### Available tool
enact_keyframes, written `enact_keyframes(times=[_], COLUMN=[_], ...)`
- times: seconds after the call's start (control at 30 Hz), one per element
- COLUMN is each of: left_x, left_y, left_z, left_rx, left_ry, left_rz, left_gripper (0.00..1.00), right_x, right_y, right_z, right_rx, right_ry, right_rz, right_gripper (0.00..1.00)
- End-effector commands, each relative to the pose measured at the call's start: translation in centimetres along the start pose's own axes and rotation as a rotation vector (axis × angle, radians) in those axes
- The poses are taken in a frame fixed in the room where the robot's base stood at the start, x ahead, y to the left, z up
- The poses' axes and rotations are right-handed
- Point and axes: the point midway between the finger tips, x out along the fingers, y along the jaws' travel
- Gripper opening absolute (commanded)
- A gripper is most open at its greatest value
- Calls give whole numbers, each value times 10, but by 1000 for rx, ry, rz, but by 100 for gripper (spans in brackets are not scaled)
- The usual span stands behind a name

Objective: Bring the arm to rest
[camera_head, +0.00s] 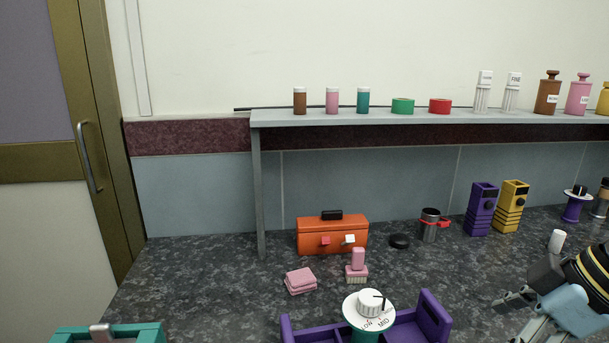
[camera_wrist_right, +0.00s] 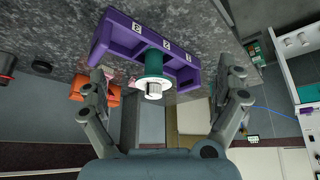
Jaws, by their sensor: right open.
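My right gripper (camera_head: 514,318) is at the lower right of the head view, its arm coming in from the right edge. In the right wrist view its two fingers stand wide apart with nothing between the tips (camera_wrist_right: 168,78). Beyond them is a purple holder (camera_head: 436,318), also in the wrist view (camera_wrist_right: 112,40), with a green piece (camera_wrist_right: 153,64) topped by a white dial (camera_head: 369,303). The dial carries LOW and MID marks. The gripper is apart from the holder, to its right in the head view. My left gripper is not in view.
An orange toolbox (camera_head: 333,238), pink cloth stack (camera_head: 300,281), brush (camera_head: 357,266), black puck (camera_head: 399,242) and grey cup (camera_head: 430,226) stand on the dark counter. Purple (camera_head: 481,210) and yellow (camera_head: 510,207) holders stand behind. A shelf (camera_head: 430,118) bears bottles. A teal tray (camera_head: 70,335) is front left.

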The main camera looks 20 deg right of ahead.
Motion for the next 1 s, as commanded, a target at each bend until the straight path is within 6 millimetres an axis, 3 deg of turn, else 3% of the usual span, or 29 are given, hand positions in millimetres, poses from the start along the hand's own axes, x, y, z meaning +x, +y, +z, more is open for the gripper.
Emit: enact_keyframes(times=[0.13,0.5,0.93,1.0], left_x=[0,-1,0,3], left_y=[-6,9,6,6], left_z=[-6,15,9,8], left_rx=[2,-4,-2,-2], left_ry=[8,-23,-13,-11], left_rz=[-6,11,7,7], left_gripper=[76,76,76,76], right_x=[10,29,12,33], right_y=[-18,-70,-113,-108], right_z=[7,25,47,59], right_rx=[28,211,554,560], right_ry=[-9,-78,-221,-240], right_rz=[17,150,319,324], right_gripper=[100,100,100,100])
